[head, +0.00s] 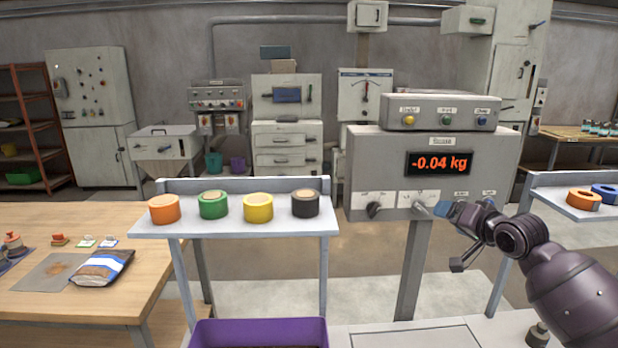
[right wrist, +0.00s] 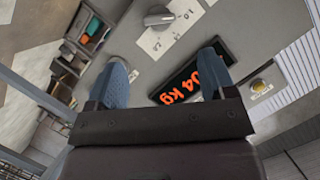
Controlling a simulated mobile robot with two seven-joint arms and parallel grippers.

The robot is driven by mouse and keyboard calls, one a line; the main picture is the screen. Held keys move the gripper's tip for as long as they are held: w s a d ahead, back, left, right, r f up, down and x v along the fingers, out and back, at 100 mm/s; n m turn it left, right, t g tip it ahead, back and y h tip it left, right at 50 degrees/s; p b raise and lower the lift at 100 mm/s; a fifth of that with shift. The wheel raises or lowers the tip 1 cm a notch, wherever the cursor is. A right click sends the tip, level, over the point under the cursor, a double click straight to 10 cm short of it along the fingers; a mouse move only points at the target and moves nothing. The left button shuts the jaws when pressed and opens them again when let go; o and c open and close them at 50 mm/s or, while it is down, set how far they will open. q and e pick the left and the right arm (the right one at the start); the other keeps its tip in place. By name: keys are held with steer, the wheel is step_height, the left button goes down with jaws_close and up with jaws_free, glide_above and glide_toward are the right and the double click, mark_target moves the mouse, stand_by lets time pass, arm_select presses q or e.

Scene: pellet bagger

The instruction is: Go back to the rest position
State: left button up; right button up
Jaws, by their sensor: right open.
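My right gripper (head: 455,212) is at the lower right front of the grey weighing panel (head: 375,155), with its arm coming in from the right. In the right wrist view, its two blue fingers (right wrist: 166,72) are spread apart with nothing between them. The panel's red display (head: 439,163) reads -0.04 kg and also shows, turned, in the right wrist view (right wrist: 190,82). I cannot tell whether the fingers touch the panel. My left gripper is not in view.
A shelf (head: 235,230) with orange, green, yellow and black tape rolls stands left of the panel, above a purple bin (head: 258,333). A wooden table (head: 130,300) with a bag (head: 102,267) is at the left. Another shelf (head: 545,192) with tape rolls is at the right.

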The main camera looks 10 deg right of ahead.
steer(key=s+a+f+n+t, duration=0.1)
steer(key=s+a+f+n, duration=0.4)
steer(key=f, duration=0.4)
steer(key=s+a+f+n, duration=0.3)
steer(key=s+f+n, duration=0.2)
steer(key=s+f, duration=0.3)
steer(key=s+a+f+m+g+h+b, duration=0.1)
steer(key=s+a+f+g, duration=0.1)
steer(key=s+f, duration=0.7)
steer(key=s+a+f+m+g+h, duration=0.1)
steer(key=s+a+f+m+h, duration=0.1)
steer(key=s+f, duration=0.8)
steer(key=s, duration=0.3)
steer(key=shift+f+m+g+b, duration=0.15)
steer(key=shift+m+g+b, duration=0.15)
steer(key=shift+g+b, duration=0.1)
